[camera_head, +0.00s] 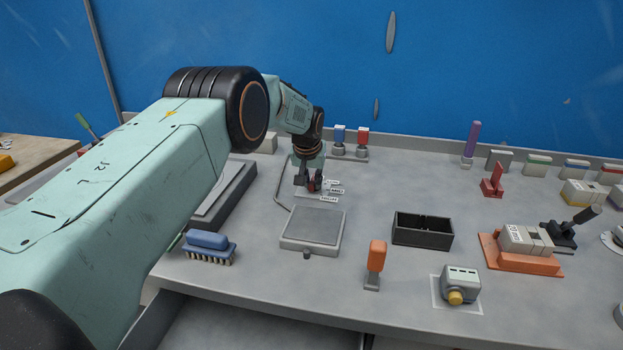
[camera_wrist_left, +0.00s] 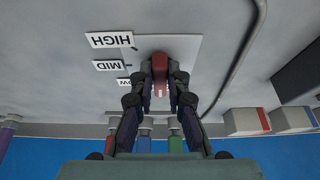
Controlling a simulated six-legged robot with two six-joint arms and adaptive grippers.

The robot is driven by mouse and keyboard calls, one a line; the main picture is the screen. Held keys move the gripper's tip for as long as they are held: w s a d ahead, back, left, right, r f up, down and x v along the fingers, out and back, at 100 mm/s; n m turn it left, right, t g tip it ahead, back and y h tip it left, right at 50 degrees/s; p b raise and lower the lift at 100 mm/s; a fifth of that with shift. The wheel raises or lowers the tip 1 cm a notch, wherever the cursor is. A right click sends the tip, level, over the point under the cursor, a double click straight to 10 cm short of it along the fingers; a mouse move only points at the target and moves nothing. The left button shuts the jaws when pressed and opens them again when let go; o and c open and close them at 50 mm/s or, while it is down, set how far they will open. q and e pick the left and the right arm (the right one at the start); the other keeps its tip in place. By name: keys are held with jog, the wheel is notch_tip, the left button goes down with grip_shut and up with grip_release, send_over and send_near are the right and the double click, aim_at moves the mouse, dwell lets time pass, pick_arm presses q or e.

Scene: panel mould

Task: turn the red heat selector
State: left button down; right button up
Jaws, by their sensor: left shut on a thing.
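The red heat selector (camera_head: 311,186) stands on a pale plate on the table, mostly hidden by my left gripper (camera_head: 309,184) in the head view. In the left wrist view the red selector (camera_wrist_left: 160,76) sits between the two dark fingers of my left gripper (camera_wrist_left: 159,84), which is shut on it. I cannot tell which label the selector points at. My right gripper is not in view.
A grey hot plate (camera_head: 314,228) lies in front of the selector, with a cable beside it. A black open box (camera_head: 422,230), an orange-handled tool (camera_head: 376,262) and a blue brush (camera_head: 208,244) stand nearer. Blue and red capped items (camera_head: 351,143) stand behind.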

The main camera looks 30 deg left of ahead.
pick_arm(q)
jog(key=shift+w+a+r, duration=0.1)
jog(key=shift+w+r, duration=0.1)
jog(key=shift+r, duration=0.05)
jog(key=c, duration=1.7)
grip_release()
jog(key=o, duration=0.4)
jog(key=shift+f, duration=0.2)
jog(key=shift+s, duration=0.1)
jog(key=v, duration=1.2)
jog(key=shift+s, duration=0.1)
